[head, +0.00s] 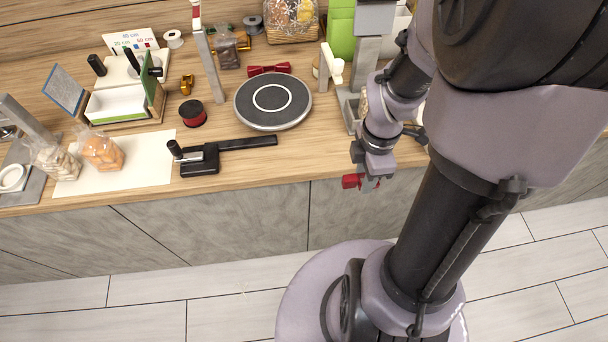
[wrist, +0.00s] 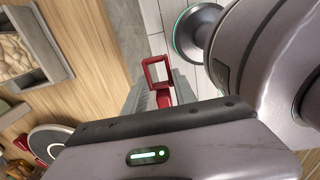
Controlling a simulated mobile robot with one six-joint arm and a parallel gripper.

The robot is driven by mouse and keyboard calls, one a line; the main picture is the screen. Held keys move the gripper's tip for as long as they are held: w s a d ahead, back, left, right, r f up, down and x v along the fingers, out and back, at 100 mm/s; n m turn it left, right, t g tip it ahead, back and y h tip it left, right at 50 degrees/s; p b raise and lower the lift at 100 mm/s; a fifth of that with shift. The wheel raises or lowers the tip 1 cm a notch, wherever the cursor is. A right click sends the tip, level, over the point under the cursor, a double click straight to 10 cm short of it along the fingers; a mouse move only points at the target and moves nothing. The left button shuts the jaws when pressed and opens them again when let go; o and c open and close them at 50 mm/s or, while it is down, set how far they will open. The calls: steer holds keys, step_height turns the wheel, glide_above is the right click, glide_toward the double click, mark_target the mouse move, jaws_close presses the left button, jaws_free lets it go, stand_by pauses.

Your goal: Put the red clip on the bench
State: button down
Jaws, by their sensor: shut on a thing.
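The red clip (head: 350,181) is at my gripper (head: 368,183), in front of the bench's front edge and beside the grey cabinet face in the head view. In the wrist view the red clip (wrist: 157,72) shows as a red frame with an opening, between the grey fingers of my gripper (wrist: 160,95). My gripper is shut on it. The wooden bench (head: 240,160) runs across the head view, behind and to the left of my gripper. Part of the clip is hidden by the fingers.
A round dark turntable (head: 255,112) stands on the bench. A black sealer-like tool (head: 200,165), a red spool (head: 192,113), a red bow (head: 270,69) and bagged goods (head: 103,150) are also there. Bare wood lies along the front edge right of the black tool.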

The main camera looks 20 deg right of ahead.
steer(key=s, duration=0.1)
steer(key=b, duration=0.3)
glide_above(326, 152)
step_height(326, 152, down, 2)
steer(key=shift+w+f, duration=0.1)
steer(key=shift+f, duration=0.15)
step_height(326, 152, down, 4)
steer(key=shift+r+b, duration=0.25)
steer(key=shift+b, duration=0.95)
steer(key=shift+f, duration=0.1)
steer(key=c, duration=1)
jaws_free()
